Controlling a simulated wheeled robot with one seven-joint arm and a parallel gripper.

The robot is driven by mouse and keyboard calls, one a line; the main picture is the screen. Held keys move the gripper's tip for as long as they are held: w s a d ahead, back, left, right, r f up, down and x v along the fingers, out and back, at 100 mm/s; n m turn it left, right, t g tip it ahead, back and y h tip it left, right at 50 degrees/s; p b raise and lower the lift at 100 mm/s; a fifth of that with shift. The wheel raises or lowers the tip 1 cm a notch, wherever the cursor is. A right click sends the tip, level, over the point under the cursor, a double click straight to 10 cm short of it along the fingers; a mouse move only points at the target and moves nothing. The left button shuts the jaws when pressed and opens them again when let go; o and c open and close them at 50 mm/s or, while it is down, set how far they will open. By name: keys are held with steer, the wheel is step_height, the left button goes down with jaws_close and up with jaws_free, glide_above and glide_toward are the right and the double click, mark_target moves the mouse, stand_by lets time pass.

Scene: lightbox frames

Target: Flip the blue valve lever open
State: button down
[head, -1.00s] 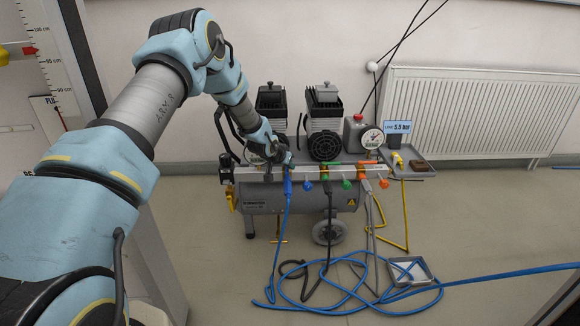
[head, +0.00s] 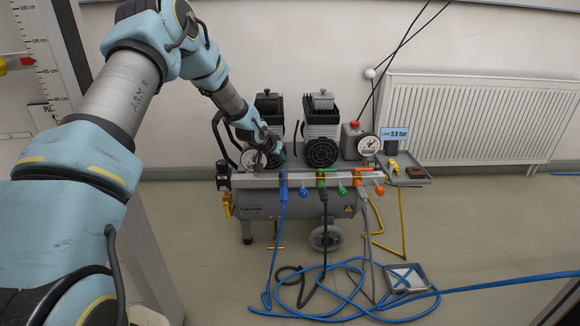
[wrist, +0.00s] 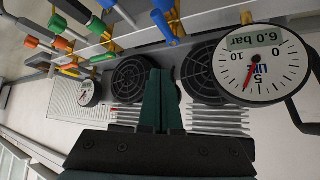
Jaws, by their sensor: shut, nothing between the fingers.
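The blue valve lever (head: 303,191) hangs at the front of the manifold rail, just right of the blue hose coupling (head: 283,188). Its blue knob (wrist: 96,25) seems to show at the upper left in the wrist view, where the blue coupling (wrist: 162,22) is at the top. My gripper (head: 278,156) is above and behind the rail, left of the lever and apart from it. In the wrist view its dark green fingers (wrist: 160,78) are together and empty, in front of the compressor's fan grilles. My wrist partly covers the left gauge in the head view.
Green and orange couplings and levers follow to the right along the rail (head: 268,181). A gauge marked 6.0 bar (wrist: 262,65) is close to the fingers' right in the wrist view. Blue hoses (head: 350,290) lie on the floor; a side tray (head: 418,180) sits at right.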

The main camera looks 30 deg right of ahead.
steer(key=shift+w+a+r, duration=0.2)
steer(key=shift+a+r, duration=0.2)
steer(key=shift+r, duration=0.1)
steer(key=shift+w+a+r, duration=0.15)
steer(key=shift+a+r, duration=0.25)
steer(key=shift+r, duration=0.1)
steer(key=s+a+r+n+y, duration=0.2)
steer(key=s+a+r, duration=0.1)
steer(key=a, duration=0.6)
steer(key=s+a+r+n+y, duration=0.1)
steer(key=s+a+r, duration=0.2)
steer(key=a, duration=0.6)
steer(key=s+a+r+n+y, duration=0.2)
steer(key=a+r, duration=0.1)
steer(key=a, duration=0.6)
steer(key=s+a+r+n+g+y, duration=0.25)
steer(key=s+a+n, duration=0.25)
steer(key=s+a, duration=1.15)
steer(key=w+p+v, duration=0.2)
steer(key=p+v, duration=2)
steer(key=shift+d+r+g, duration=0.25)
steer(key=shift+r+g, duration=0.2)
steer(key=shift+r, duration=0.15)
